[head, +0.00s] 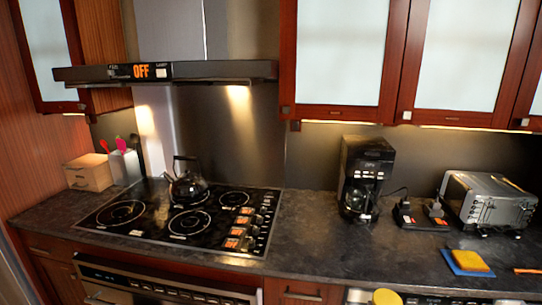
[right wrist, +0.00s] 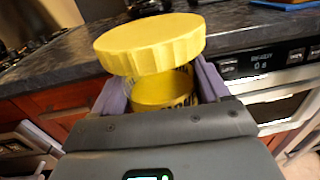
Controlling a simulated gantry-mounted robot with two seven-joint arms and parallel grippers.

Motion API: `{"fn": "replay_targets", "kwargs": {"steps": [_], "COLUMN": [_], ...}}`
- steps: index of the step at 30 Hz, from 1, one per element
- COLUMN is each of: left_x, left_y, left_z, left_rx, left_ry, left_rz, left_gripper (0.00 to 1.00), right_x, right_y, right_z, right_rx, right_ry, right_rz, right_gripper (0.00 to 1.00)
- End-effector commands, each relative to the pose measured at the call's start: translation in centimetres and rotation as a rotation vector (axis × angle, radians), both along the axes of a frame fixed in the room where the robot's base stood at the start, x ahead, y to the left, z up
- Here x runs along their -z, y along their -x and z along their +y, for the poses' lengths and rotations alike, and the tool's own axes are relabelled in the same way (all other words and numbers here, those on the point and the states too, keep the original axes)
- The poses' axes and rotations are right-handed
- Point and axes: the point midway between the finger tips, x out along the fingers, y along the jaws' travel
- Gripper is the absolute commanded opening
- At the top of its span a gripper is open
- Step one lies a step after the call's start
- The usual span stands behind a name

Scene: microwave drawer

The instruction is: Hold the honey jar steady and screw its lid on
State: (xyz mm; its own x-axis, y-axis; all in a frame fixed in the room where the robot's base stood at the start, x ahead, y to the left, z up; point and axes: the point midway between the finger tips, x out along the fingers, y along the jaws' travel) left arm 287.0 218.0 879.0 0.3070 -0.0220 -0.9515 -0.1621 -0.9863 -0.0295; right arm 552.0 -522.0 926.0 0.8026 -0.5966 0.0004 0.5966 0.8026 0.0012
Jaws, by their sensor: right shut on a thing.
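My right gripper (right wrist: 163,92) has its two purple fingers shut around the honey jar (right wrist: 165,92), a yellow jar with dark lettering, in the right wrist view. The lid (right wrist: 150,42), a wide yellow disc with a ridged rim, sits over the jar's top and looks tilted and shifted to the left. I cannot tell whether it touches the jar's threads. In the head view the yellow round top of the lid (head: 386,297) shows at the bottom edge, in front of the counter. The jar is hidden there. My left gripper is in neither view.
The dark counter (head: 310,235) runs behind the jar, with a cooktop and kettle (head: 188,187) at left. A coffee maker (head: 362,180), a toaster oven (head: 490,200) and a yellow sponge (head: 469,260) on a blue cloth stand at right. The counter's middle is clear.

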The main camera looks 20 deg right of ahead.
Motion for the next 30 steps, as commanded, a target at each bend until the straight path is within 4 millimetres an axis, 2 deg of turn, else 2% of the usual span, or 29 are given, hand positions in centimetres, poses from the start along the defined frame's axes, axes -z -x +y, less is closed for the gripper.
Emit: {"fn": "replay_targets", "kwargs": {"steps": [1, 6, 10, 15, 21, 24, 30], "left_x": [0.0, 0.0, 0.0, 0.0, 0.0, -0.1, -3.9], "left_y": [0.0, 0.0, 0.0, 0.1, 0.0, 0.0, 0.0], "left_z": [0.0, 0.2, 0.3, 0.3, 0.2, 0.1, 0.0], "left_rx": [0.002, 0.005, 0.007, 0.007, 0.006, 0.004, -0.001], "left_ry": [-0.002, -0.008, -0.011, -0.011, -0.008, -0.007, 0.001], "left_rz": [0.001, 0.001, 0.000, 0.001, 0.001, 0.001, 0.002], "left_gripper": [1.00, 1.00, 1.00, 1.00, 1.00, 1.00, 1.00], "right_x": [0.7, 2.1, 2.0, 1.3, -0.2, -2.1, -5.1], "right_y": [-0.6, -1.7, -1.9, -1.6, -0.6, -0.5, 0.3], "right_z": [3.0, 12.8, 19.4, 25.7, 30.7, 31.5, 31.4], "right_rx": [-0.050, -0.229, -0.355, -0.483, -0.607, -0.647, -0.643], "right_ry": [-0.008, -0.006, -0.005, -0.002, 0.000, 0.000, 0.001], "right_rz": [-0.003, -0.005, -0.005, -0.005, -0.005, -0.006, 0.000], "right_gripper": [0.20, 0.20, 0.20, 0.20, 0.20, 0.20, 0.20]}}
